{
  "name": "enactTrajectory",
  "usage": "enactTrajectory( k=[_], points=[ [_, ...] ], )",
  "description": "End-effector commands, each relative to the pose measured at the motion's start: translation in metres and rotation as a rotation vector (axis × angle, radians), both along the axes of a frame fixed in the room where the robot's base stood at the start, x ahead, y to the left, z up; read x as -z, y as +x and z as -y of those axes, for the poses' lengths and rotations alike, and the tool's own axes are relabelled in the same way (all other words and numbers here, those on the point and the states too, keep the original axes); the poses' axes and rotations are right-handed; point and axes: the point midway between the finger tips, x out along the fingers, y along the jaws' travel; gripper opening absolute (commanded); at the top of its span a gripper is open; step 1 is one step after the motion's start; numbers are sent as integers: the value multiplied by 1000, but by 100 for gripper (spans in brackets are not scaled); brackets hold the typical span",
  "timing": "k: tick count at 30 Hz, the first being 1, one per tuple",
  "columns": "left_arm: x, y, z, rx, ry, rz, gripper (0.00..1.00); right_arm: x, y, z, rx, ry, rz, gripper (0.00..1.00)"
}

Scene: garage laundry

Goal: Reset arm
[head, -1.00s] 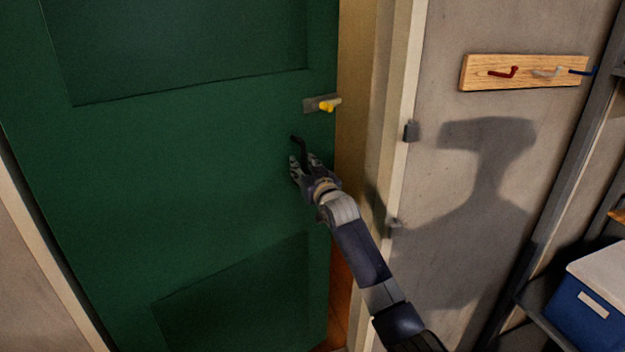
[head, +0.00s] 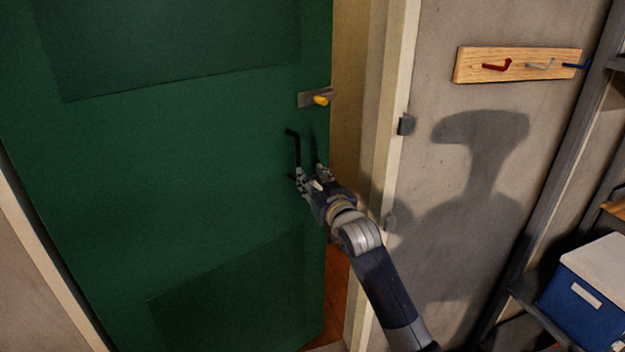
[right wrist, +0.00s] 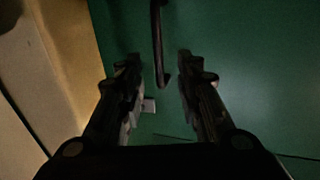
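My right gripper (head: 312,175) is in front of the green door (head: 200,180) in the head view, at the lower end of the black pull handle (head: 297,150). In the right wrist view its two fingers (right wrist: 155,68) stand apart, with the handle (right wrist: 158,45) showing between and beyond them. The fingers do not appear closed on the handle; I cannot tell the exact gap. The door stands slightly ajar, with a gap at its right edge. My left gripper is not in view.
A latch with a yellow knob (head: 321,100) sits above the handle. The door frame (head: 385,150) and a grey wall stand to the right. A wooden hook rack (head: 517,65) hangs on the wall. A blue box with a white lid (head: 585,300) sits on a shelf at lower right.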

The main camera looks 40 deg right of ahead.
Motion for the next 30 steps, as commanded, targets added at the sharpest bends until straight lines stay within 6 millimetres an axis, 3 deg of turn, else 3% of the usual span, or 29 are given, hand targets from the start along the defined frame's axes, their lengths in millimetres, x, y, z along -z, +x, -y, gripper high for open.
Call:
enactTrajectory(
  k=[10,14,17,23,26,30],
  points=[
    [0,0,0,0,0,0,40,2,1,0,0,1,-3,32],
    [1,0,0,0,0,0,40,35,4,-2,-4,7,-54,32],
    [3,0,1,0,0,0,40,92,6,-8,-13,17,-143,32],
    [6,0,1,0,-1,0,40,242,-13,-31,-43,33,-374,32],
    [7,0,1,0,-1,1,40,314,-36,-45,-62,36,-489,32],
    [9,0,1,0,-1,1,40,410,-82,-67,-91,38,-647,32]
  ],
)
